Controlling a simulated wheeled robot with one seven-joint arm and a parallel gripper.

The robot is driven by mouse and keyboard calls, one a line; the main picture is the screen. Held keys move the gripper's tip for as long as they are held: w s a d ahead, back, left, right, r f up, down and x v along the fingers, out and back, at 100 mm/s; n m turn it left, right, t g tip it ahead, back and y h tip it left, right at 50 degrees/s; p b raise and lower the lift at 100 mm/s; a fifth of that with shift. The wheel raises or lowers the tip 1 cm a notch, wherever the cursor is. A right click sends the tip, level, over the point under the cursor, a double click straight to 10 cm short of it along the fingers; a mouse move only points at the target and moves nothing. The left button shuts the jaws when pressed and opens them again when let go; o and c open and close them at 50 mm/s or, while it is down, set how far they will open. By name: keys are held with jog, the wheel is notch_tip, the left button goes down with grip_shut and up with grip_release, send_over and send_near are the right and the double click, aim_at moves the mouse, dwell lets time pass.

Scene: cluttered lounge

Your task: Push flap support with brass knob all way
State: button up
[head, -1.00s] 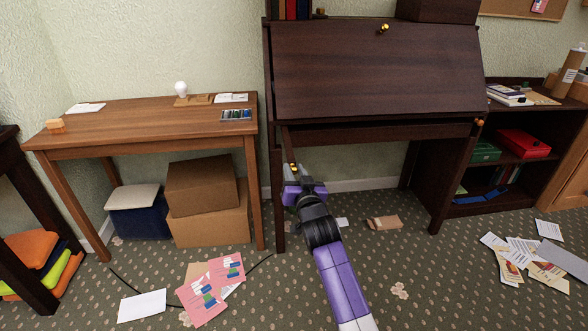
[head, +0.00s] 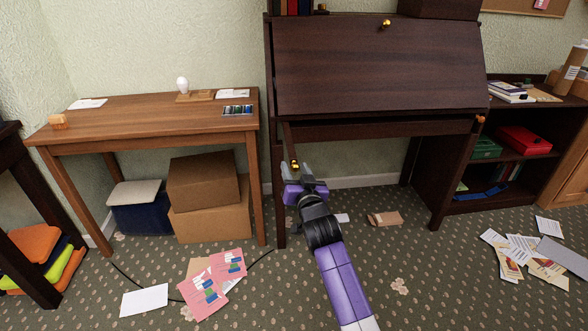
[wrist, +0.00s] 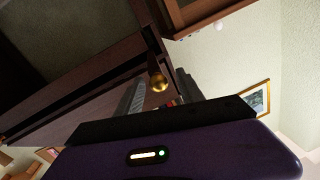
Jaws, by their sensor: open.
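A dark wood writing desk has a sloping flap (head: 375,65) with a brass knob near its top. Under the flap's left end, a narrow dark flap support (head: 288,142) sticks out toward me with a brass knob (head: 294,163) on its front end. My gripper (head: 295,172) is open just in front of this knob. In the wrist view the knob (wrist: 158,83) appears between the two spread fingers; I cannot tell whether they touch it. The right support's knob (head: 480,120) sits close to the desk front at the right.
A brown side table (head: 150,118) with boxes under it stands left of the desk. A dark shelf unit (head: 515,150) stands to the right. Pink sheets (head: 205,290) and other papers (head: 515,255) lie on the carpet. The carpet before the desk is mostly clear.

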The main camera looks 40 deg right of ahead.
jog(key=v, duration=0.7)
jog(key=shift+a, duration=0.15)
dwell(0.3)
